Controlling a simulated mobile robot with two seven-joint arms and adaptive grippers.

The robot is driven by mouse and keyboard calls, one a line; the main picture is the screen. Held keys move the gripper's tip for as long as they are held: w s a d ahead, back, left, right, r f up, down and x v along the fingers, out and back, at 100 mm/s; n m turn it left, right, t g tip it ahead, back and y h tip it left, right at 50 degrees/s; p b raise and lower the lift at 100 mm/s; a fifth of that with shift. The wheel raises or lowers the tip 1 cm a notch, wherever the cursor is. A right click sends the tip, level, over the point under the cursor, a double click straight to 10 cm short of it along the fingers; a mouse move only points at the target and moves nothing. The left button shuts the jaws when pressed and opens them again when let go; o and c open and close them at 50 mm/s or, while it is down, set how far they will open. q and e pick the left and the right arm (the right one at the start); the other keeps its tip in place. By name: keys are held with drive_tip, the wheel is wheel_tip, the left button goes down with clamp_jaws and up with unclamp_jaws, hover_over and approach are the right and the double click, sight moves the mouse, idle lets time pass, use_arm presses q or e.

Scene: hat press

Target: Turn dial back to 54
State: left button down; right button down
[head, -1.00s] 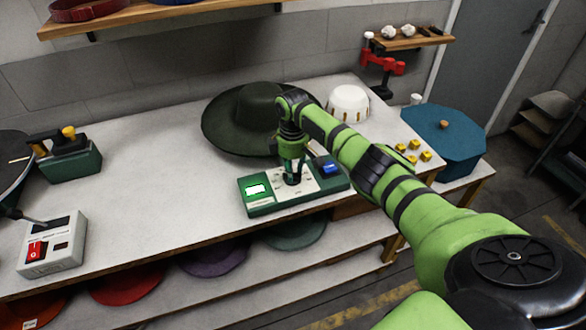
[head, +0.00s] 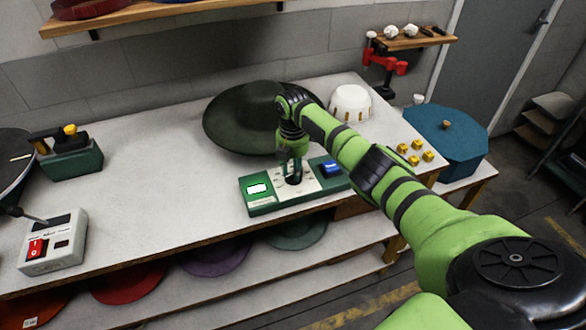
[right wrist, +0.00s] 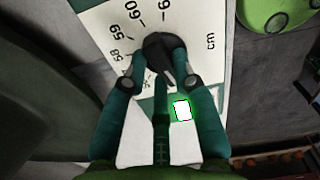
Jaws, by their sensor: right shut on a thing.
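The dial (right wrist: 160,42) is a dark knob on a white scale plate, seen in the right wrist view. Marks 58, 59 and 60 and "cm" are readable around it; lower marks are partly hidden by my fingers. My right gripper (right wrist: 164,68) is shut on the dial from above, and it also shows in the head view (head: 293,179). I cannot tell which mark the dial points to. The dial belongs to a green box (head: 262,208) with a small lit screen (head: 258,189), too bright to read, and a blue button (head: 331,168). My left gripper is not in view.
A dark green wide-brimmed hat (head: 225,125) lies just behind the box. A white dome (head: 349,102), small yellow blocks (head: 415,153) and a blue octagonal box (head: 445,135) are at right. A grey switch box (head: 53,246) stands at left. The bench between is clear.

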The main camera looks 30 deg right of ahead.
sight(292, 172)
drive_tip(key=shift+n, duration=0.7)
drive_tip(key=shift+f, duration=0.15)
drive_tip(key=c, duration=1)
unclamp_jaws()
drive_tip(key=shift+o, duration=0.2)
drive_tip(key=shift+a, duration=0.1)
drive_tip(key=shift+r, duration=0.2)
wheel_tip(292, 172, up, 12)
drive_tip(key=shift+f, duration=0.1)
